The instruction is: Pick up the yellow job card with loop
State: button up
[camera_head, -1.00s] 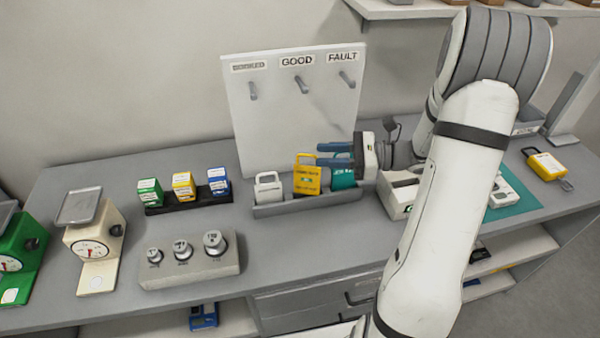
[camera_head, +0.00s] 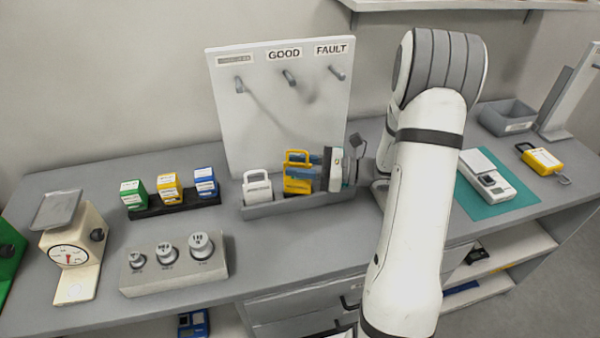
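The yellow job card with loop (camera_head: 297,184) stands upright in a grey tray (camera_head: 300,205) on the table, its loop upward. A white card with a loop (camera_head: 257,187) stands left of it in the same tray. My gripper (camera_head: 302,166) reaches in from the right with blue fingers. One finger crosses the front of the yellow card just below its loop, and the other shows behind it. Whether the fingers press on the card cannot be told. The teal card is mostly hidden behind my gripper.
A white board (camera_head: 280,110) with hooks labelled GOOD and FAULT stands behind the tray. A weight block (camera_head: 175,275), a rack of small boxes (camera_head: 175,203) and a cream scale (camera_head: 75,250) are left.

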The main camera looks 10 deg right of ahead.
jog(key=shift+x, duration=1.1)
grip_shut()
